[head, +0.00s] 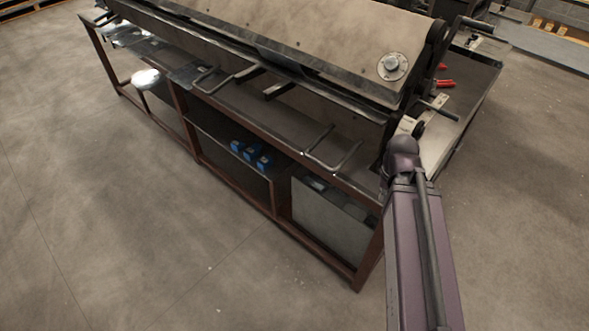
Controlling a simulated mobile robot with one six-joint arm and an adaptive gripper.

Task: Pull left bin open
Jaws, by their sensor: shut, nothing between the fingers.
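Under the long machine, a brown-framed bench holds two bins side by side in the head view. The left bin (232,168) has a dark front, and several blue items (252,154) show over its top edge. The right bin (326,232) has a lighter grey front, with greyish contents partly visible above it. Both sit within the frame, under the bench top; I cannot tell whether the left bin is slightly drawn out. My gripper is not in view.
Bent bar handles (332,153) stick out from the machine (270,50) above the bins. A bench leg (370,250) stands at the right end. The concrete floor (130,220) in front is clear.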

